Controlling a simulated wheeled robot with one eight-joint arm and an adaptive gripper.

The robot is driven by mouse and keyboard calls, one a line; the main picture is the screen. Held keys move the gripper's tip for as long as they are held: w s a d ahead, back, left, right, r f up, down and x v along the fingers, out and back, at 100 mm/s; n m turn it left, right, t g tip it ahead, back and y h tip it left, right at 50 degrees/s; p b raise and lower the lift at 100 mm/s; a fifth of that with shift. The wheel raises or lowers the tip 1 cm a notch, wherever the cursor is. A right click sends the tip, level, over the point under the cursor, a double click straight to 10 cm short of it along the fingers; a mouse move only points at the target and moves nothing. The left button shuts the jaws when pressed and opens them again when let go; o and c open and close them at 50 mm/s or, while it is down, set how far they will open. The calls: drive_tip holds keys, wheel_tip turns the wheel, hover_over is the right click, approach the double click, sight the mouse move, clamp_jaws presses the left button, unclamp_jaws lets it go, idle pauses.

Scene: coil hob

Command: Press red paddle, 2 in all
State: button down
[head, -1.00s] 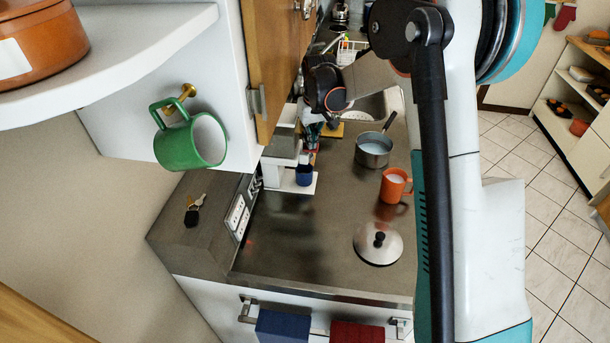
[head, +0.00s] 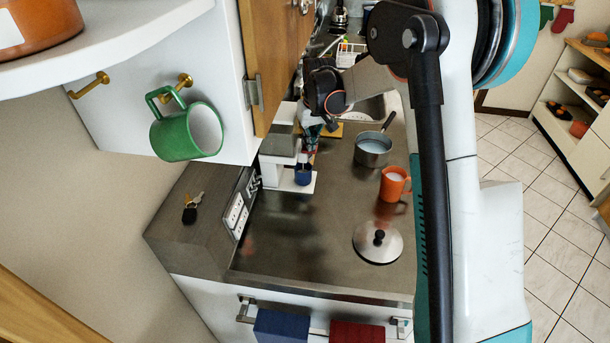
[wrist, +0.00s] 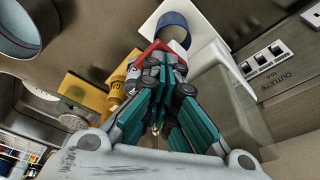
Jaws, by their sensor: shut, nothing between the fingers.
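The red paddle (wrist: 150,50) shows in the wrist view as a thin bent red piece just past my fingertips, below a blue cup (wrist: 172,26). My gripper (wrist: 158,68) is shut and empty, with its fingertips overlapping the paddle in the picture; I cannot tell whether they touch it. In the head view my gripper (head: 311,133) points down beside a white dispenser (head: 279,146), whose foot carries the blue cup (head: 303,174). The paddle is mostly hidden there behind my fingers and too small to make out surely.
Right of the dispenser are a saucepan (head: 373,150), an orange mug (head: 394,184) and a pot lid (head: 378,243). A yellow item (wrist: 88,92) lies near my fingers. A green mug (head: 187,132) hangs at left.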

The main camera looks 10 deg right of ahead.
drive_tip(key=shift+s+f, duration=0.2)
drive_tip(key=shift+f, duration=0.3)
drive_tip(key=shift+s+f, duration=0.2)
drive_tip(key=shift+f, duration=0.3)
drive_tip(key=shift+r, duration=0.1)
drive_tip(key=shift+w+r+p, duration=0.25)
drive_tip(key=shift+r+p, duration=0.15)
drive_tip(key=shift+r, duration=0.25)
drive_tip(key=shift+w+r+p, duration=0.2)
drive_tip(key=shift+r+p, duration=0.2)
drive_tip(key=shift+r, duration=0.2)
drive_tip(key=shift+a+r, duration=0.25)
drive_tip(key=shift+d, duration=0.2)
drive_tip(key=shift+r, duration=0.1)
drive_tip(key=shift+w+p+v, duration=0.2)
drive_tip(key=shift+p+v, duration=0.3)
drive_tip(key=shift+v, duration=0.3)
drive_tip(key=shift+w+p+v, duration=0.15)
drive_tip(key=shift+p+v, duration=0.35)
drive_tip(key=shift+v, duration=0.3)
drive_tip(key=shift+w+p+v, duration=0.2)
drive_tip(key=shift+p+v, duration=0.3)
drive_tip(key=shift+v, duration=0.35)
drive_tip(key=shift+r, duration=0.1)
